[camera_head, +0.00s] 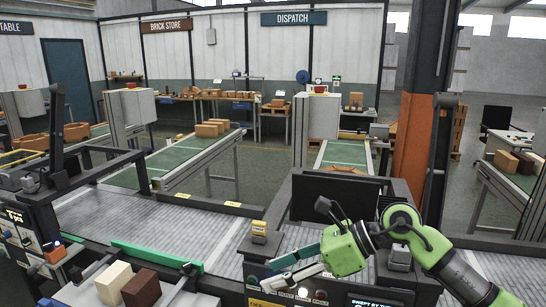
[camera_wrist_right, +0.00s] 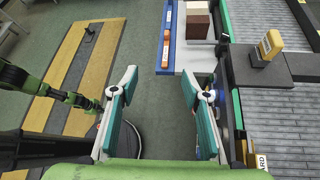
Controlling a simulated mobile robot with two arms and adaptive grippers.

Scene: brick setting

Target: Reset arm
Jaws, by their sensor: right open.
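My right gripper (camera_head: 284,268) is in the lower middle of the head view, reaching left from my green arm. In the right wrist view its two teal-padded fingers (camera_wrist_right: 159,75) stand wide apart with nothing between them, over the floor. A cream brick (camera_head: 113,281) and a dark brown brick (camera_head: 141,288) stand side by side on a pale surface at the lower left, apart from the gripper. The brown brick also shows at the top of the right wrist view (camera_wrist_right: 196,26).
A grey roller conveyor (camera_head: 190,222) with a green edge strip (camera_head: 155,256) runs across the front. A yellow-topped device (camera_head: 259,230) stands close to my right gripper. An orange and dark pillar (camera_head: 415,130) rises at the right. A striped floor mat (camera_wrist_right: 72,68) lies at left in the wrist view.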

